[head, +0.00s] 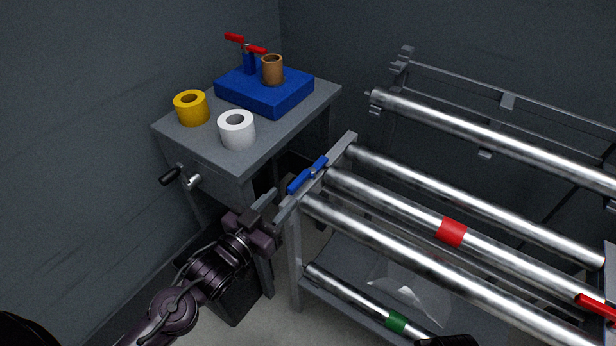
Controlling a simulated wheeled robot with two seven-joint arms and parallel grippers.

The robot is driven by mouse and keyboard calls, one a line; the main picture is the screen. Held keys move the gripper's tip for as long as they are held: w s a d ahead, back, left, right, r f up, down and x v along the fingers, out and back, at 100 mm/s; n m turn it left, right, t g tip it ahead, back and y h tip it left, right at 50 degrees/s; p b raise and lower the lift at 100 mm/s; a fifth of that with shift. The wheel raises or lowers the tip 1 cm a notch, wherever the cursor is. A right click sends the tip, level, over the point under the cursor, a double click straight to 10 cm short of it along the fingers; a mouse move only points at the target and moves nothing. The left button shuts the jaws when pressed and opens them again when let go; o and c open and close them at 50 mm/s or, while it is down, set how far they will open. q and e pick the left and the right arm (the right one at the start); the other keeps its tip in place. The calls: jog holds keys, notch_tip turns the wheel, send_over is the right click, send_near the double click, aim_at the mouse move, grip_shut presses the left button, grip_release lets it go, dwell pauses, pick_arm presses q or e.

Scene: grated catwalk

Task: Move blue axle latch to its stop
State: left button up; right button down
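The blue axle latch (308,175) is a flat bar on the grey end rail of the rack, held by a pivot near its middle. It lies slanted, lower left to upper right, roughly along the rail. My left gripper (279,201) is just below and left of the latch's lower end. Its two fingers stand apart with nothing seen between them, and it appears not to touch the latch. The latch's stop cannot be made out.
A grey side table (285,137) stands behind the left arm, with a blue block (262,96), a yellow roll (190,108) and a white roll (237,130). A black crank handle (171,175) juts from it. Long metal bars (470,202) fill the rack at right. A red latch (597,306) is at far right.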

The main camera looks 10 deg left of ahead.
aim_at(309, 172)
pick_arm(q)
jog(key=shift+b+x, duration=0.4)
jog(key=shift+x, duration=3.6)
jog(key=shift+r, duration=0.1)
grip_shut()
jog(key=shift+d, duration=0.15)
